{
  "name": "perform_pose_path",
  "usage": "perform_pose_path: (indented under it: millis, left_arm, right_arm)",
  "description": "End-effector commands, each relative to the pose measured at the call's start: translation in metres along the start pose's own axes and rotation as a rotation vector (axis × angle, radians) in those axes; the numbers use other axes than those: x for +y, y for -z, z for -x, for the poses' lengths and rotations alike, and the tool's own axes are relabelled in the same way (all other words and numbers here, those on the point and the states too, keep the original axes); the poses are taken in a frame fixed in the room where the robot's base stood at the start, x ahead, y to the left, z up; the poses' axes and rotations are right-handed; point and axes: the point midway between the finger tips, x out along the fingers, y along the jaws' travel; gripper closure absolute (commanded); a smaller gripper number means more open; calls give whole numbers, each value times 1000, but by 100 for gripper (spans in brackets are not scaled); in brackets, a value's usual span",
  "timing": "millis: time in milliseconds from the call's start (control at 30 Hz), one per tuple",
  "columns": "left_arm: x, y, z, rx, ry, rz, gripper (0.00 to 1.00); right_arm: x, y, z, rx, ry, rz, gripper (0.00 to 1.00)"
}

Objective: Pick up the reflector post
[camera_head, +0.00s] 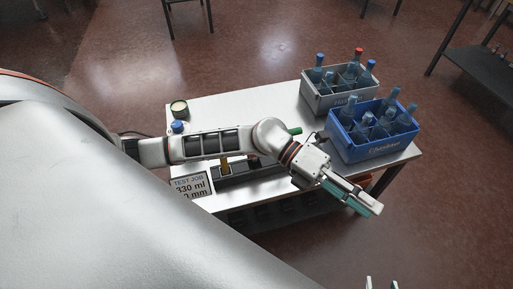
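I cannot pick out the reflector post for certain. A small upright amber piece (225,164) stands at the middle of the white table, partly behind my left arm. A green cylinder (295,131) shows just past that arm. My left gripper (369,209) is beyond the table's front right edge, seen from the side, with teal pads along its fingers. I see nothing clearly held in it, and its opening is unclear. Only the two fingertips of my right gripper (381,284) show at the bottom edge, apart with nothing visible between them.
A grey crate (325,104) and a blue crate (375,151) of bottles stand on the right of the white table (240,107). A display (190,186) reading "TEST JOB" is at the front left. A round tin (179,109) and blue cap (177,127) stand behind it.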

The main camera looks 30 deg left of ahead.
Motion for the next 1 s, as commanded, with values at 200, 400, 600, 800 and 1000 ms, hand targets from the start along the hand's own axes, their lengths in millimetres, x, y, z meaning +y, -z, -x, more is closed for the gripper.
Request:
perform_pose_path:
  millis: [200, 400, 600, 800, 1000]
  left_arm:
    - [71, 7, 80, 352, -449, -279, 67]
    - [115, -28, 211, 555, -906, -373, 67]
    - [119, -53, 314, 627, -1208, -321, 67]
    - [120, -54, 347, 644, -1297, -263, 67]
    - [139, -46, 345, 646, -1299, -260, 67]
  right_arm:
    - [-2, 0, 3, -4, 3, -1, 60]
    - [-3, 1, 5, -6, 4, -3, 60]
    - [-2, 3, 5, -3, 3, -3, 60]
    - [-2, 4, 4, -1, 2, -2, 60]
    - [-1, 4, 4, 0, 2, -2, 60]
